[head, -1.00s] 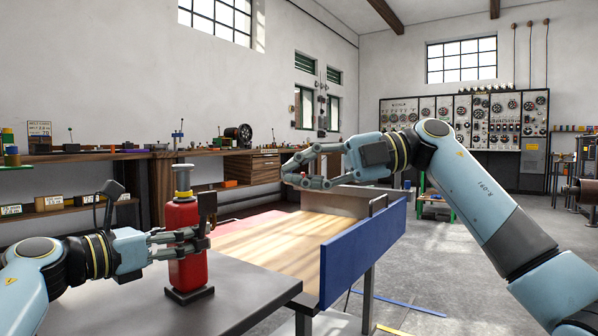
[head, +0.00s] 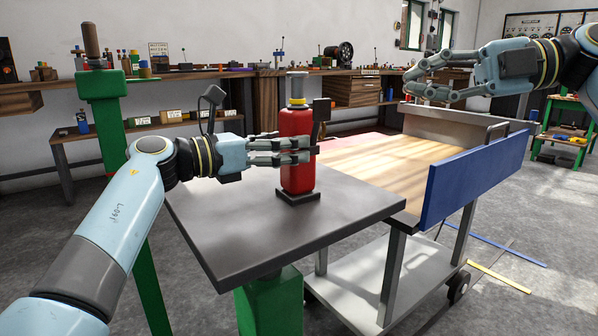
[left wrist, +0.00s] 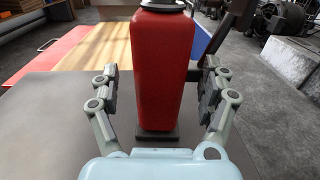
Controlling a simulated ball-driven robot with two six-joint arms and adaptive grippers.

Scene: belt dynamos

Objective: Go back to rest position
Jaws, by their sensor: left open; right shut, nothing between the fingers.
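My left gripper (head: 284,151) is at the red bottle-like object (head: 297,172), which stands upright on a dark base on the grey table. In the left wrist view my left gripper (left wrist: 160,98) has its fingers open on either side of the red object (left wrist: 162,70), with gaps visible on both sides. My right gripper (head: 416,84) is shut and empty, held in the air above the wooden-topped cart at the upper right, clear of anything.
The grey table (head: 240,232) is otherwise bare. Behind it stands a cart with a blue side panel (head: 474,180) and wooden top. A green post (head: 110,115) stands at left. A cluttered workbench (head: 210,72) runs along the wall.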

